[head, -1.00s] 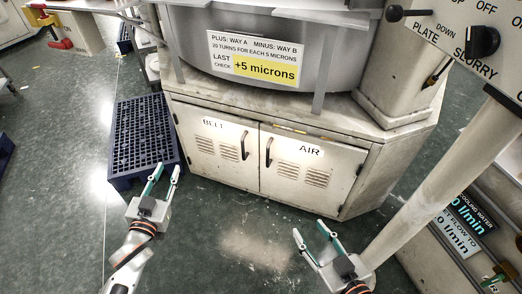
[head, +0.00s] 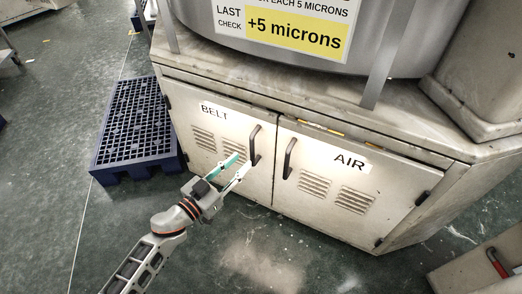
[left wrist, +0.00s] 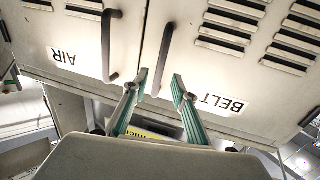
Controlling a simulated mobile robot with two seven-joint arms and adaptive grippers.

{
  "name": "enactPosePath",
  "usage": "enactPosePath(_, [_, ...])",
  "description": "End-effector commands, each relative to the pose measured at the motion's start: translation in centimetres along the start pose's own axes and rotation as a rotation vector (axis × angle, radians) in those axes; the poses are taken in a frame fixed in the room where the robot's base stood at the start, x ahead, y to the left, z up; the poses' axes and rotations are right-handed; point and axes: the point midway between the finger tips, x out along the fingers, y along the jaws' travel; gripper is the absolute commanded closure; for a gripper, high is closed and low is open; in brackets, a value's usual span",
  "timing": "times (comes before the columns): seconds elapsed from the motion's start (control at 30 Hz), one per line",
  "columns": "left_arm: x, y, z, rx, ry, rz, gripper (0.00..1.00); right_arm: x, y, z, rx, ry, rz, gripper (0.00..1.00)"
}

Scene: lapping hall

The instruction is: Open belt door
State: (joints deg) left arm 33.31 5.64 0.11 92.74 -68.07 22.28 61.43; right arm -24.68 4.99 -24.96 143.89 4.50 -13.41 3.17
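The belt door (head: 225,165) is the left white cabinet door, labelled BELT, and it is shut. Its dark bar handle (head: 254,146) stands upright near its right edge. My left gripper (head: 240,165) is in front of the belt door, just left of and below the handle's middle. In the left wrist view the belt handle (left wrist: 159,55) shows upside down beyond the fingertips, and the open fingers (left wrist: 160,82) stand on either side of its near end. Nothing is visibly gripped. My right gripper is out of view.
The AIR door (head: 350,190) with its own handle (head: 289,158) is shut, directly right of the belt door. A blue plastic pallet (head: 135,130) lies on the floor to the left. A red-handled item (head: 497,262) is at the lower right. The floor in front is clear.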

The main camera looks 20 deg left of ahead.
Motion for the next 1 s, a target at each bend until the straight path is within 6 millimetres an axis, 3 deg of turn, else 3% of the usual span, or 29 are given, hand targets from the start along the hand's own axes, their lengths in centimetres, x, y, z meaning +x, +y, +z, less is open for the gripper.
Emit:
enactPosePath(0.43, [5.9,0.0,0.2,-0.001,-0.002,-0.001,0.73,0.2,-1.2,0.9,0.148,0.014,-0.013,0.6])
enactPosePath(0.87, [7.0,0.0,-0.1,0.001,0.001,-0.001,0.73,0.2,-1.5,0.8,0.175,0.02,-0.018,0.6])
enactPosePath(0.97, [7.0,0.0,-0.1,0.001,0.001,-0.001,0.97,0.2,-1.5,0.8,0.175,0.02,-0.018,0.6])
enactPosePath(1.0, [7.0,0.0,-0.1,0.001,0.001,-0.001,1.0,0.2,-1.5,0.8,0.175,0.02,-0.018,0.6])
